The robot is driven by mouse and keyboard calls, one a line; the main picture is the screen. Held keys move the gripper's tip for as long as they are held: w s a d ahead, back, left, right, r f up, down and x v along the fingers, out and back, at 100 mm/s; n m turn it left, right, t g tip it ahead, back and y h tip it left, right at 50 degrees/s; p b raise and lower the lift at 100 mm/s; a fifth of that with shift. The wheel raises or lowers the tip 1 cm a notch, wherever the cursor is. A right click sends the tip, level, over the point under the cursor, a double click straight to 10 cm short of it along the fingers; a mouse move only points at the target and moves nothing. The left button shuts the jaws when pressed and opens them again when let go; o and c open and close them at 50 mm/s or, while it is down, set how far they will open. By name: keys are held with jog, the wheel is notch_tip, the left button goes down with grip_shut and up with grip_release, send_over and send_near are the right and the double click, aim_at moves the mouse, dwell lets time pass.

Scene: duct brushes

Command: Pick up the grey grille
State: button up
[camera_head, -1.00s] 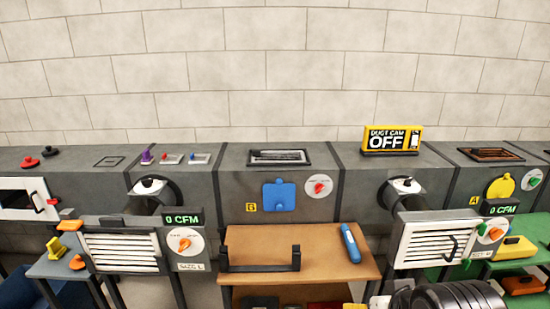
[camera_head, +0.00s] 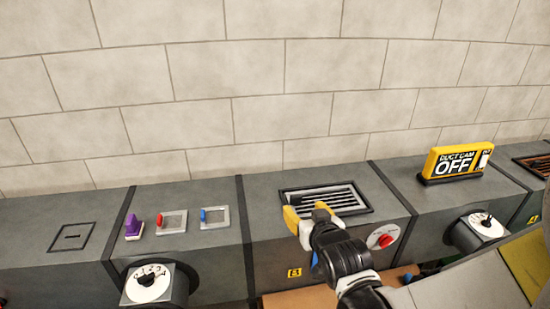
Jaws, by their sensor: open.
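The grey grille (camera_head: 335,198) is a slatted panel lying flat in a black frame on top of the middle duct section. I cannot tell whether the fingers touch the grille. Nothing shows between them.
A yellow "DUCT CAM OFF" sign (camera_head: 457,161) stands on the duct to the right. A purple piece (camera_head: 134,227) and two small framed plates with red (camera_head: 171,222) and blue (camera_head: 215,217) handles are to the left. The wall rises behind.

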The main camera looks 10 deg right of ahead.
aim_at(296, 197)
jog(key=b+x, duration=0.1)
jog(key=x, duration=0.3)
jog(key=shift+w+d+f+b, duration=0.1)
jog(key=shift+w+b, duration=0.1)
jog(key=shift+b, duration=0.15)
jog(key=x, duration=0.2)
jog(key=b+x, duration=0.1)
jog(key=x, duration=0.1)
jog(key=b+x, duration=0.1)
jog(key=x, duration=0.1)
jog(key=shift+w+d, duration=0.15)
jog(key=shift+d, duration=0.1)
grip_shut()
